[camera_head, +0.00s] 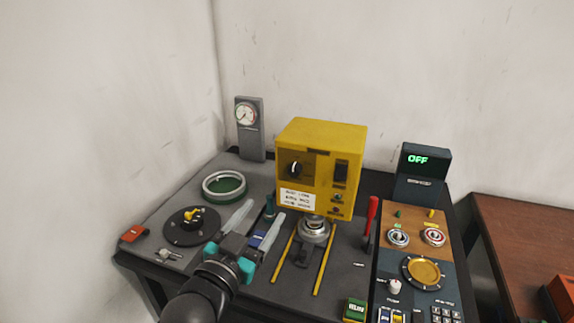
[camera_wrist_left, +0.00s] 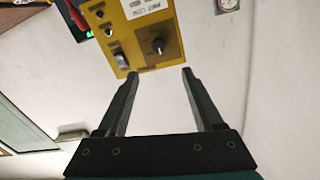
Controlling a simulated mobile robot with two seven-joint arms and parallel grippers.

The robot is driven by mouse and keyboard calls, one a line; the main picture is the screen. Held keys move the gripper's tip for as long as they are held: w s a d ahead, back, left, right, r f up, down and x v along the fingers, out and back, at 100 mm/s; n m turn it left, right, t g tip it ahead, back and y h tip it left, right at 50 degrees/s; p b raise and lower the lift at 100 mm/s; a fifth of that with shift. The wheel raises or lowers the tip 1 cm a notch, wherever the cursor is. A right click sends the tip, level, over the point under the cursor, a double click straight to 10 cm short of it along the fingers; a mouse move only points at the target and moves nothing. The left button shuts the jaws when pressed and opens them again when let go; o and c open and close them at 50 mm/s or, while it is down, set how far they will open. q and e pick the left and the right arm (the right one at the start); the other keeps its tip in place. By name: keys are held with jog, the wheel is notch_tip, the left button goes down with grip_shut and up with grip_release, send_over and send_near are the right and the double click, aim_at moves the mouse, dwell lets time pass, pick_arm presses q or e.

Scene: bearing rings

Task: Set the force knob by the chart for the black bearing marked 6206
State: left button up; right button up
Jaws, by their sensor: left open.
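The yellow press box (camera_head: 318,150) stands at the back middle of the bench. Its black round knob (camera_head: 294,169) with a pale pointer is on the left of its front face, and a white chart label (camera_head: 295,199) is below it; the print is too small to read. My left gripper (camera_head: 262,218) is open and empty, in front of the box and below the knob. In the left wrist view the knob (camera_wrist_left: 158,46) shows beyond the fingertips, between them and apart from them. A metal ring (camera_head: 313,230) sits under the box; its marking cannot be read. My right gripper is not in view.
A green-lined ring dish (camera_head: 224,186), a black disc with a yellow part (camera_head: 191,226) and a gauge stand (camera_head: 246,115) are at the left. A red lever (camera_head: 370,218), a display reading OFF (camera_head: 418,160) and a control panel (camera_head: 416,242) are at the right.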

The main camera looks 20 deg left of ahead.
aim_at(293, 173)
pick_arm(q)
jog(key=w, duration=0.5)
jog(key=w+d+b, duration=0.1)
jog(key=w, duration=0.9)
jog(key=shift+d+b, duration=0.2)
jog(key=shift+b, duration=0.2)
jog(key=shift+f, duration=0.1)
grip_shut()
